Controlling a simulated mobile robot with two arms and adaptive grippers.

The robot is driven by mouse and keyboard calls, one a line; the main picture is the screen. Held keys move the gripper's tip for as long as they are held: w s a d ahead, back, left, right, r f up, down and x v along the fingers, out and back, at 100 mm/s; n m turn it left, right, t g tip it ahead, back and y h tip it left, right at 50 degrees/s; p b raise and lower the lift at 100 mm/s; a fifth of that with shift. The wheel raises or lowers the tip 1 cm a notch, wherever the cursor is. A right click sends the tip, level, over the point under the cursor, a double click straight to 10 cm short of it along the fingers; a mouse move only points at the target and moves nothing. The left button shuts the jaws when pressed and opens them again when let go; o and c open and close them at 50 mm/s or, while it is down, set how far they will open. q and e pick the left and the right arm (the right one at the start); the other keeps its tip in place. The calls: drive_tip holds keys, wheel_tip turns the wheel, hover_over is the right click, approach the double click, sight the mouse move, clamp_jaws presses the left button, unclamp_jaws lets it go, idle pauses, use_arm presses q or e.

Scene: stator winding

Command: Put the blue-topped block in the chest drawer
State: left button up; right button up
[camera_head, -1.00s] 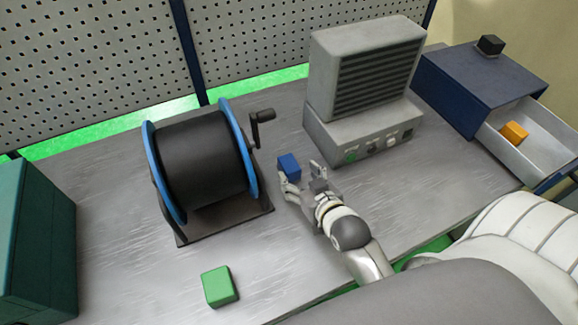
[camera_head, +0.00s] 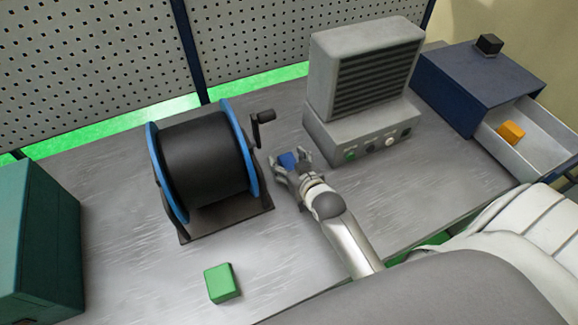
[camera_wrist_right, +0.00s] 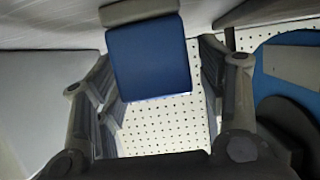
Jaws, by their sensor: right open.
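The blue-topped block (camera_head: 287,160) stands on the grey workbench between the spool's crank and the grey vented unit. My right gripper (camera_head: 291,163) is open around it, one finger on each side. In the right wrist view the block (camera_wrist_right: 148,58) shows its blue face between the open fingers of the gripper (camera_wrist_right: 160,95), with gaps beside it. The chest (camera_head: 480,82) is dark blue at the right back. Its drawer (camera_head: 540,150) is pulled open, with an orange block (camera_head: 511,132) inside. My left gripper is not in view.
A black spool with blue rims (camera_head: 205,160) stands left of my right gripper. The grey vented unit (camera_head: 362,85) is close on its right. A green block (camera_head: 221,284) lies at the front. A black block (camera_head: 489,44) sits on the chest. A teal box (camera_head: 40,245) stands far left.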

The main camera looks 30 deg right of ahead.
drive_tip(key=shift+c, duration=0.2)
drive_tip(key=c, duration=1.2)
drive_tip(key=shift+r, duration=0.1)
drive_tip(key=shift+c, duration=0.8)
